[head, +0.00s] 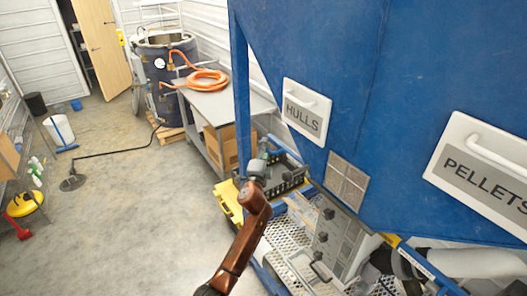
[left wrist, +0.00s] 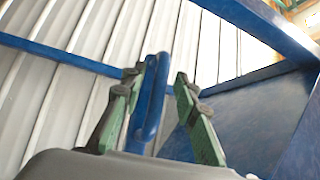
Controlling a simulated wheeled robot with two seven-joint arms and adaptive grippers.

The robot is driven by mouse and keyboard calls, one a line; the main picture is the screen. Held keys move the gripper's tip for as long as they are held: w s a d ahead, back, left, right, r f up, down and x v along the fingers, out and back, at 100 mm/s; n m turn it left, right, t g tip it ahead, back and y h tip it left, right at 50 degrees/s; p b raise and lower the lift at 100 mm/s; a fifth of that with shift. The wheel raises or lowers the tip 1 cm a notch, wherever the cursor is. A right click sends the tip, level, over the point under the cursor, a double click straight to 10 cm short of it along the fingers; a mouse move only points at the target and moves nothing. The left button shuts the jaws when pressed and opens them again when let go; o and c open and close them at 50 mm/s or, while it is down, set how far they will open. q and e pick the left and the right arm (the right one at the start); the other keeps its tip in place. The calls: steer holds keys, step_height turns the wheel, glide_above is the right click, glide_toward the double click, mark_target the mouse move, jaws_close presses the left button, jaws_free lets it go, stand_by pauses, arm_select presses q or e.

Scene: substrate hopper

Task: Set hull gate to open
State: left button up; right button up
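The hull gate (head: 305,112) is a white plate marked HULLS with a white bar handle, on the blue hopper's (head: 330,50) sloped face in the head view. It lies flat against the face; I cannot tell from this how far it is open. My left gripper (head: 268,150) is left of and below the plate, apart from it, near the blue frame post. In the left wrist view its green fingers (left wrist: 160,95) are spread, with a blue post and loop-like bar (left wrist: 150,100) showing between them. I cannot tell if they touch it. My right gripper is not in view.
A second white plate marked PELLETS (head: 485,170) is on the right. A metal table (head: 222,105) with a coiled orange hose (head: 203,79) stands behind the arm. Perforated metal parts (head: 300,215) and a yellow case (head: 228,200) lie below the hopper. Floor at left is largely clear.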

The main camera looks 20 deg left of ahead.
arm_select(q)
steer(key=s+d+f, duration=0.1)
steer(key=s, duration=1)
steer(key=shift+s+d+f, duration=0.25)
steer(key=shift+s, duration=0.1)
